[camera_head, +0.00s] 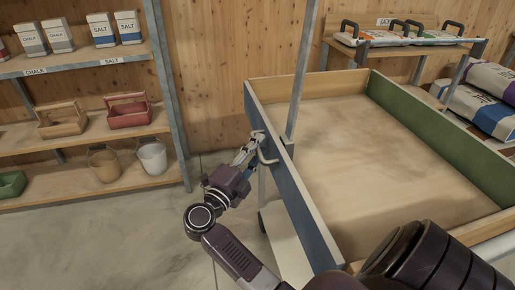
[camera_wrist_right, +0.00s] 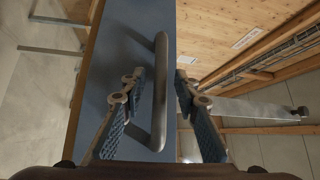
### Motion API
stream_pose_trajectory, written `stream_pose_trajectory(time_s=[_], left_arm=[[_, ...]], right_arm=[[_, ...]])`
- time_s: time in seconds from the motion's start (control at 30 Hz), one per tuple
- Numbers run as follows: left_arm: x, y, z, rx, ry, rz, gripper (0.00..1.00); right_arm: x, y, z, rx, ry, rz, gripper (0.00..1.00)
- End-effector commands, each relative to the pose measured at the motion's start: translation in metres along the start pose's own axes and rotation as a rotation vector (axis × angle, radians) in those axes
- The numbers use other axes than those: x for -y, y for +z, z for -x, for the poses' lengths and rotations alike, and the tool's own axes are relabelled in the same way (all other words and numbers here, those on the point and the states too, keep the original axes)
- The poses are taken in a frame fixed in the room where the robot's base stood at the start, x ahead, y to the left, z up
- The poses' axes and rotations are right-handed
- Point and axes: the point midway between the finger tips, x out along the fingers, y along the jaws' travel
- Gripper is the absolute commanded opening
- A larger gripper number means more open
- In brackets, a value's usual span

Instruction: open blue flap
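The blue flap (camera_head: 290,200) forms the left side of a large wooden box, standing upright. A grey bar handle (camera_head: 268,153) is on its outer face near the far end. My right gripper (camera_head: 256,140) is at this handle, reaching in from the lower left. In the right wrist view, the handle (camera_wrist_right: 160,95) runs upright between the two fingers of the right gripper (camera_wrist_right: 160,88), against the blue face of the flap (camera_wrist_right: 125,45). The fingers are apart, with gaps beside the bar; contact is hard to tell. My left gripper is out of view.
The box holds a tan floor (camera_head: 390,150) and a green side panel (camera_head: 430,122) opposite. A grey post (camera_head: 301,70) rises beside the flap. Shelves (camera_head: 90,190) with baskets and buckets stand left. Open concrete floor (camera_head: 130,240) lies between the shelves and the flap.

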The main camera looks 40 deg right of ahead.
Motion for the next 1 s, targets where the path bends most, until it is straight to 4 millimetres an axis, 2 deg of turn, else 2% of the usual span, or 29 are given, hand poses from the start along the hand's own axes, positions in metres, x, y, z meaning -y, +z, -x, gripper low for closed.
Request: stream_pose_trajectory(time_s=[0.17,0.47,1.0], left_arm=[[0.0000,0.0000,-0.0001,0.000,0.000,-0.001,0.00],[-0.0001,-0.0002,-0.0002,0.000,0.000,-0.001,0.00],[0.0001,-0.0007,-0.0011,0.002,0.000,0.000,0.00]], right_arm=[[-0.0002,0.0001,-0.0003,0.000,0.000,0.000,0.29],[-0.0003,0.0000,0.0000,0.000,0.000,0.001,0.00],[-0.0030,0.0022,0.0025,0.001,-0.015,0.020,0.00]])
